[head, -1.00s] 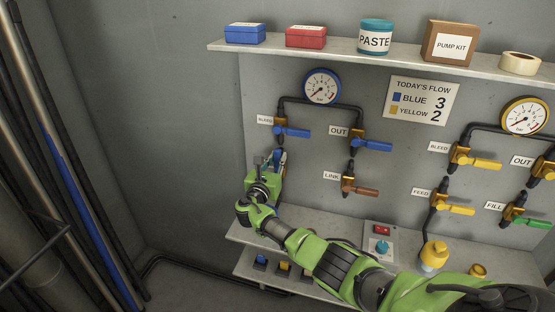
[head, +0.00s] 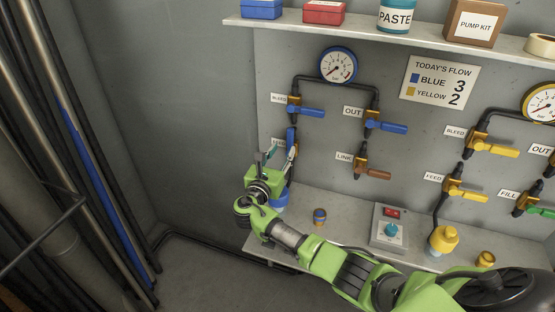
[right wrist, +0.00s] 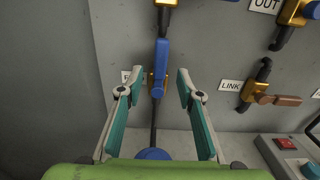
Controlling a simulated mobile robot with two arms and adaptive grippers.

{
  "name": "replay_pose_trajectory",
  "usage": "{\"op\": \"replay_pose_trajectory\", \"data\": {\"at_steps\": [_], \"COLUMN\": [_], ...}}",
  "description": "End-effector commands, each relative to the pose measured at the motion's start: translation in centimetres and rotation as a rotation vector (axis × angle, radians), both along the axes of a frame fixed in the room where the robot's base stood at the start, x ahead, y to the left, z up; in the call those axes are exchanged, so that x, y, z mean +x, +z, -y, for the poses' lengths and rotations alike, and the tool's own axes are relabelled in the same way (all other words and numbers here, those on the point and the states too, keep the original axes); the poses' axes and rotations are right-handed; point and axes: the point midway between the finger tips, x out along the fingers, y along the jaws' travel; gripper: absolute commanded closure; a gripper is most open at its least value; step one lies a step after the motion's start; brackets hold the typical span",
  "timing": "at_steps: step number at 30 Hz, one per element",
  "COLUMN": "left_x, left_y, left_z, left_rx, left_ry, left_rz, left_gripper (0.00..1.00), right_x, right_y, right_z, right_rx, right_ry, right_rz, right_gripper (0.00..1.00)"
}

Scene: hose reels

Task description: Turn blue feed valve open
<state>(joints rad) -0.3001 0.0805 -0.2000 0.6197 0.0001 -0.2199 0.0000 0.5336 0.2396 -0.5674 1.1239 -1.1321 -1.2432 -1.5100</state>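The blue feed valve's handle (right wrist: 161,68) stands upright in the right wrist view, on a brass body with a dark pipe below it. It also shows in the head view (head: 291,136), partly hidden by my gripper. My right gripper (right wrist: 156,76) is open, with one teal-padded finger on each side of the handle and gaps between. How deep the handle lies between the fingers I cannot tell. In the head view my right gripper (head: 279,156) is at the valve. The label beside the valve is mostly covered. My left gripper is not in view.
The blue bleed valve (head: 305,111) is above, and the link valve (head: 371,173) with a brown handle is to the right. Below is a ledge with a blue cap (head: 280,199) and a switch box (head: 388,229).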

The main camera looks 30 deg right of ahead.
Motion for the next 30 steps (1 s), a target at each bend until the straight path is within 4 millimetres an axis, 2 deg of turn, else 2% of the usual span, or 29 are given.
{"op": "replay_pose_trajectory", "data": {"at_steps": [3,8,25,28,30], "left_x": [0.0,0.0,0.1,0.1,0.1], "left_y": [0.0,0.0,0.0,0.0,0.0], "left_z": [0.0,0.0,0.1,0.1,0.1], "left_rx": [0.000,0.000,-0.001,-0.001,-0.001], "left_ry": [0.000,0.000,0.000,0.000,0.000], "left_rz": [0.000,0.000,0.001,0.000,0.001], "left_gripper": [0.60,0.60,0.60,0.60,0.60], "right_x": [-1.3,-2.2,-2.4,-3.3,-5.0], "right_y": [-0.1,0.0,-0.1,-1.3,-3.4], "right_z": [-1.6,-2.7,-2.9,-3.1,-3.5], "right_rx": [0.002,0.000,0.002,0.068,0.189], "right_ry": [0.003,0.002,0.001,-0.004,-0.016], "right_rz": [-0.001,-0.001,-0.001,0.014,0.043], "right_gripper": [0.67,0.67,0.67,0.67,0.67]}}
